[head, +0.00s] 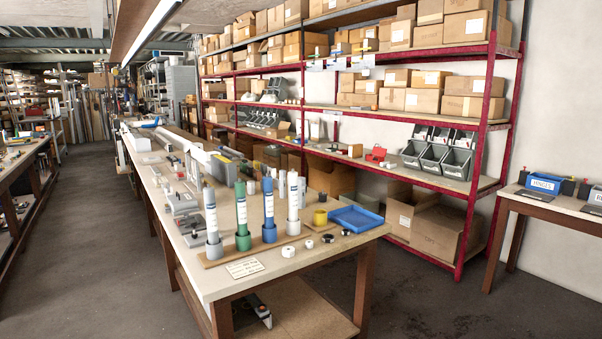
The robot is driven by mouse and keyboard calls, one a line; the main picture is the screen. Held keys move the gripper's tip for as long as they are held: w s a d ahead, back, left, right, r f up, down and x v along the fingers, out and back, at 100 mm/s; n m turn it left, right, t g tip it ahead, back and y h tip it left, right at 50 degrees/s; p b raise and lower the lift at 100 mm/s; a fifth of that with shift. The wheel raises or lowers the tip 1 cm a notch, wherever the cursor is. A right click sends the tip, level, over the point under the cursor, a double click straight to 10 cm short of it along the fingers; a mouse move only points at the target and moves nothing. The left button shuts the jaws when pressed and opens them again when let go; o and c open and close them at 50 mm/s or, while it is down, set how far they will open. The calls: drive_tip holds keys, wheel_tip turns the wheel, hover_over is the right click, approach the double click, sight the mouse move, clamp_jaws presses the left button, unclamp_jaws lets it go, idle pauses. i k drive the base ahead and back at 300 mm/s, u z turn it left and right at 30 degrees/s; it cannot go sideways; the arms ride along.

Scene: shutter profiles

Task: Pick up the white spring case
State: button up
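Several upright tubes stand in a row on a brown board (220,256) at the near end of the long workbench (330,252). The white one (292,204) is at the right end of the row and looks like the white spring case, though I cannot read its label. To its left are a blue tube (268,208), a green tube (241,212) and a grey tube (211,215). Each stands in a thicker base. A small white ring-like piece (288,251) lies in front of the row. My gripper is not in view.
A blue tray (355,219), a yellow cup (320,217) and dark rings (328,238) lie right of the tubes. Grey metal parts (185,205) crowd the bench's left side. Red shelving (483,120) with boxes stands behind. The floor (400,300) in front is clear.

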sight(272, 171)
drive_tip(key=z, duration=0.7)
drive_tip(key=i, duration=5.25)
